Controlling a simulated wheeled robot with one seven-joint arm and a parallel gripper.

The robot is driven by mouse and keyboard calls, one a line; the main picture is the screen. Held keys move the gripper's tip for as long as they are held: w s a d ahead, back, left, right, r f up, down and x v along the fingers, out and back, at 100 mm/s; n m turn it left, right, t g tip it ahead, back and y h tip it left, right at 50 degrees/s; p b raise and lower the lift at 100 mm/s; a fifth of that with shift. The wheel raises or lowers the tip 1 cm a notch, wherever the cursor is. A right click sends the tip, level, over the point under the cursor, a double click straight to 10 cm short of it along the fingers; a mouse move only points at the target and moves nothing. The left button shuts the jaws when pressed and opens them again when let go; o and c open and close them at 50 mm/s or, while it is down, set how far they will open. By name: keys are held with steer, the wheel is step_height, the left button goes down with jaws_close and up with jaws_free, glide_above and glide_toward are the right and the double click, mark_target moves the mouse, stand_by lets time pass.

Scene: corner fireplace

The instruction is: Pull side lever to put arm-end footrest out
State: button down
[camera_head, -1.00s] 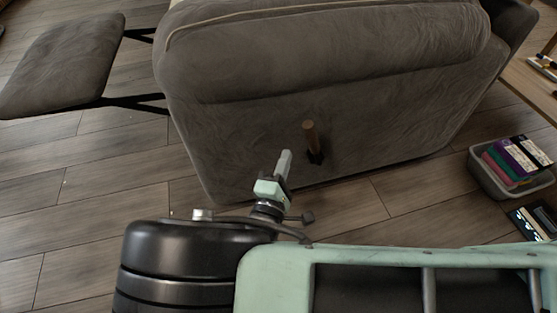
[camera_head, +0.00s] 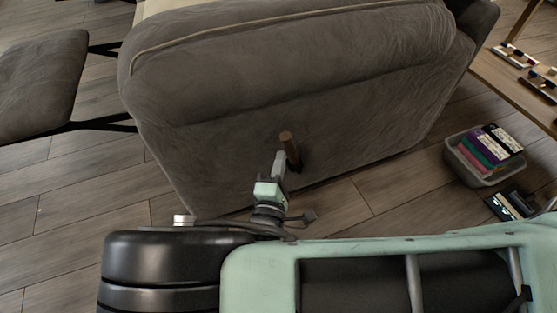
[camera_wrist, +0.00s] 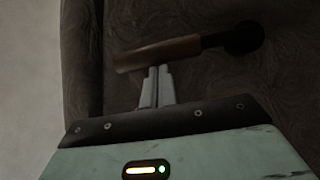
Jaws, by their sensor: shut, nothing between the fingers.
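The side lever (camera_head: 288,148) is a brown wooden handle on a dark pivot, standing out from the side of the grey recliner (camera_head: 240,150). In the wrist view the lever's handle (camera_wrist: 160,52) lies nearly level, its dark pivot to the right. My gripper (camera_head: 279,158) is shut and empty, its tips right beside the handle. In the wrist view the shut fingers (camera_wrist: 157,72) reach the handle's lower edge; I cannot tell whether they touch. The footrest (camera_head: 40,88) is out at the left on black struts, cut by the picture's left edge.
A grey bin (camera_head: 468,172) with coloured cases stands on the wooden floor at the right, with a dark case (camera_head: 511,203) beside it. A wooden table (camera_head: 510,80) with small items is at the upper right. Floor at the left is clear.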

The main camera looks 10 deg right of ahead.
mark_target(292, 149)
steer(key=d+r+m+p, duration=0.1)
steer(key=p, duration=0.2)
steer(key=d+r+m+g+p, duration=0.1)
steer(key=p, duration=0.2)
steer(key=shift+w+d+r, duration=0.2)
steer(key=shift+w+d, duration=0.1)
steer(key=shift+w, duration=0.1)
steer(key=shift+w+d+f+m+g+y+p, duration=0.1)
steer(key=shift+w+d+m+g+y+p, duration=0.2)
steer(key=shift+d+p, duration=0.65)
steer(key=shift+w+d+m+g+h+p, duration=0.1)
steer(key=shift+d+m+g+p, duration=0.3)
steer(key=shift+p, duration=1.05)
steer(key=shift+w+d+f+m+g+y+p, duration=0.15)
steer(key=shift+d+m+p, duration=0.25)
steer(key=shift+d+p, duration=0.55)
steer(key=shift+a, duration=0.2)
steer(key=shift+a+r, duration=0.1)
